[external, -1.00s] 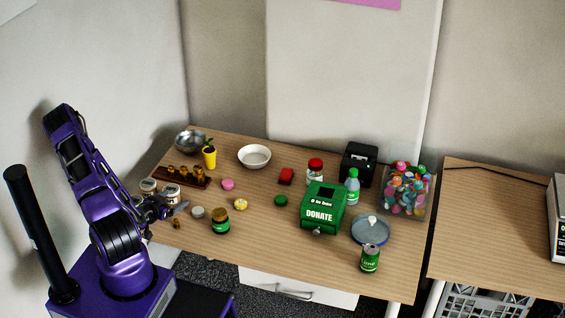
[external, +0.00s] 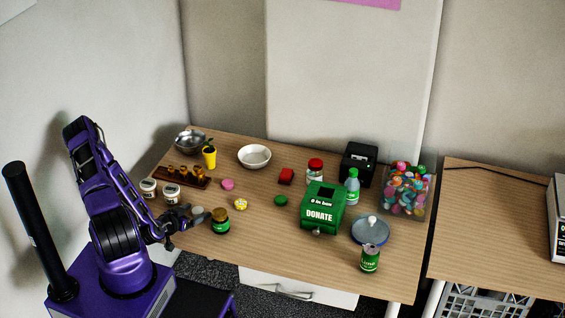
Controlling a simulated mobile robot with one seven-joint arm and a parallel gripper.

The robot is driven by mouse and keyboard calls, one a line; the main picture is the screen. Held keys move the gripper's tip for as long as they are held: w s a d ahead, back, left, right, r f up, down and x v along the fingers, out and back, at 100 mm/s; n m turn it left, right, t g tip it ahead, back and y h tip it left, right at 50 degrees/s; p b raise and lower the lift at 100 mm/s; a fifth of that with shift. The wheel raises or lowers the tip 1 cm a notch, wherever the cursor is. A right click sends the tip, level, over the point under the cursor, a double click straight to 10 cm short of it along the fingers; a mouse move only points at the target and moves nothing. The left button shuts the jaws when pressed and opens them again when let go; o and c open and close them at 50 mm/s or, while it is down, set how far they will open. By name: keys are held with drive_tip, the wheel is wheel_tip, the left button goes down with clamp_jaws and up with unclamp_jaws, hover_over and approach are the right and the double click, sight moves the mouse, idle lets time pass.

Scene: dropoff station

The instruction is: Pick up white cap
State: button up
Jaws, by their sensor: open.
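The white cap (external: 197,211) lies on the left part of the wooden table, left of a dark jar with a green label. It is partly hidden by my gripper. My gripper (external: 200,217) is open, low over the table's front left area, with its fingers pointing right at the cap. I cannot tell whether the fingers touch the cap or stand around it.
The jar (external: 221,222) stands just right of my gripper. Two small white-labelled jars (external: 171,193) stand behind it. A pink cap (external: 228,184), a yellow-and-white cap (external: 241,204) and a green donation box (external: 322,209) are further right. The table's front middle is clear.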

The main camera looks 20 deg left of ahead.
clamp_jaws()
idle(0.4)
